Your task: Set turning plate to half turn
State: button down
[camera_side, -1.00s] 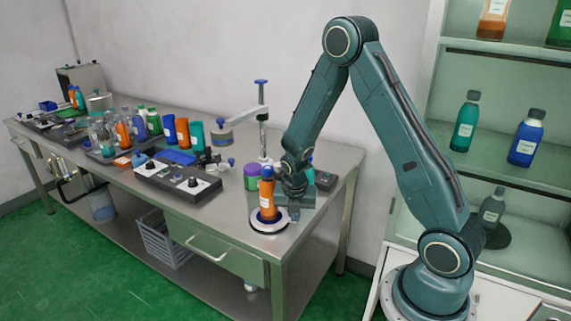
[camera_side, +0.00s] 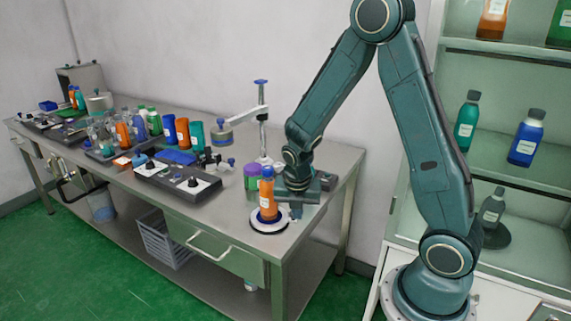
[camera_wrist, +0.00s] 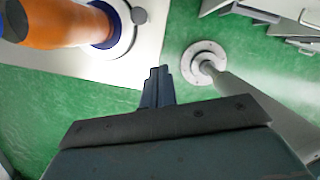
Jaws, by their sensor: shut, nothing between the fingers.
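The turning plate (camera_side: 268,228) is a white round disc with a dark blue centre at the near right corner of the steel table. In the wrist view the bottle (camera_wrist: 60,22) and part of the plate (camera_wrist: 124,40) show at the upper left, with a small dark knob (camera_wrist: 139,15) at the plate's edge. My gripper (camera_side: 296,212) is beside the plate, right of the bottle. In the wrist view its fingers (camera_wrist: 159,75) are together and empty, below and right of the knob, apart from it.
A purple-green jar (camera_side: 252,177) and a post stand (camera_side: 262,130) are behind the bottle. A control box with knobs (camera_side: 178,182) lies to the left. The table edge is close to my gripper, with green floor (camera_wrist: 100,100) below. Shelves (camera_side: 500,160) stand at the right.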

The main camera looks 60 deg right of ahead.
jog(key=shift+v, duration=2.2)
jog(key=shift+s, duration=0.1)
jog(key=s+a+r+m+t+y, duration=0.1)
jog(key=s+a+r+m+t, duration=0.1)
jog(key=s+a+r+m, duration=0.3)
jog(key=s+a+r+m+t+y, duration=0.1)
jog(key=s+a+r+m, duration=0.4)
jog(key=s+r+m, duration=0.5)
notch_tip(320, 180, up, 3)
jog(key=m+t, duration=0.1)
jog(key=m, duration=0.6)
jog(key=shift+s+m+t+y, duration=0.3)
jog(key=shift+s, duration=0.05)
